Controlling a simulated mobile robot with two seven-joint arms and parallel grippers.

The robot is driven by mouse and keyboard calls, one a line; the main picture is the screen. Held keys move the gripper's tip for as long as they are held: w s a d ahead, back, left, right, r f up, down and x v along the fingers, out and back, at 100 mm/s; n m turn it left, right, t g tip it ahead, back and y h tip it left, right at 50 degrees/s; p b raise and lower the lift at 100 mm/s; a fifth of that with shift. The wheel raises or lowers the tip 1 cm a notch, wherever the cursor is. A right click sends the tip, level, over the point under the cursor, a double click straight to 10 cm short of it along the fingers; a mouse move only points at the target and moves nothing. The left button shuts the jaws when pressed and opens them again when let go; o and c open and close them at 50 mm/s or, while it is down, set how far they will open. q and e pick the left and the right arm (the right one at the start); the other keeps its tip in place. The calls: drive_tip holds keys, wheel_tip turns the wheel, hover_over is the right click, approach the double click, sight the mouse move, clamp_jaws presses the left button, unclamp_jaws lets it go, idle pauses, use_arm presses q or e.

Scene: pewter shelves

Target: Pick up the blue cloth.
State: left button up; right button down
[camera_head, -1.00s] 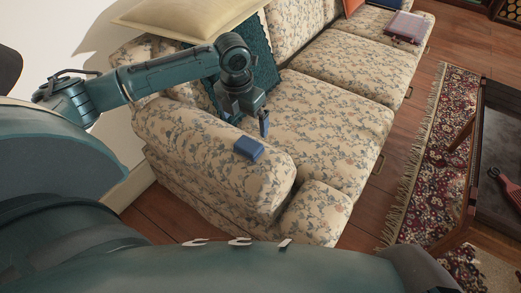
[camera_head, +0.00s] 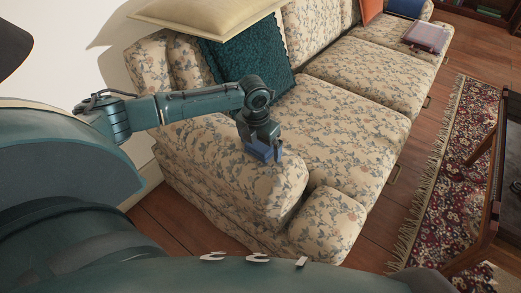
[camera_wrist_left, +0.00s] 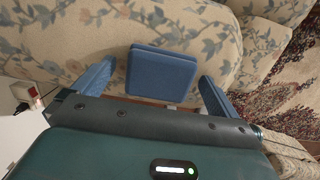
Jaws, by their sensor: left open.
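The blue cloth (camera_head: 256,151) is a small folded block on the rounded top of the near sofa arm. In the left wrist view the cloth (camera_wrist_left: 161,74) lies between the two blue fingertips, with a gap on each side. My left gripper (camera_head: 264,154) is open and points down over the cloth, hiding part of it in the head view. Its fingers also show in the left wrist view (camera_wrist_left: 155,85). My right gripper is not in view.
The floral sofa (camera_head: 350,110) runs away to the upper right. A patterned rug (camera_head: 440,190) and a dark table (camera_head: 500,190) are at the right.

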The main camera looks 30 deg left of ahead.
sight(260, 145)
use_arm(q)
drive_tip(key=c, duration=1.1)
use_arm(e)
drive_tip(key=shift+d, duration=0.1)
use_arm(q)
drive_tip(key=shift+o, duration=0.2)
wheel_tip(260, 145, up, 10)
drive_tip(key=p, duration=0.3)
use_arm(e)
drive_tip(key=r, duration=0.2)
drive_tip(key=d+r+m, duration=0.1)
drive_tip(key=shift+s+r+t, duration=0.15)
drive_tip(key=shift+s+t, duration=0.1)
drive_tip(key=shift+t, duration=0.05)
use_arm(q)
drive_tip(key=o, duration=0.4)
drive_tip(key=shift+c, duration=1.6)
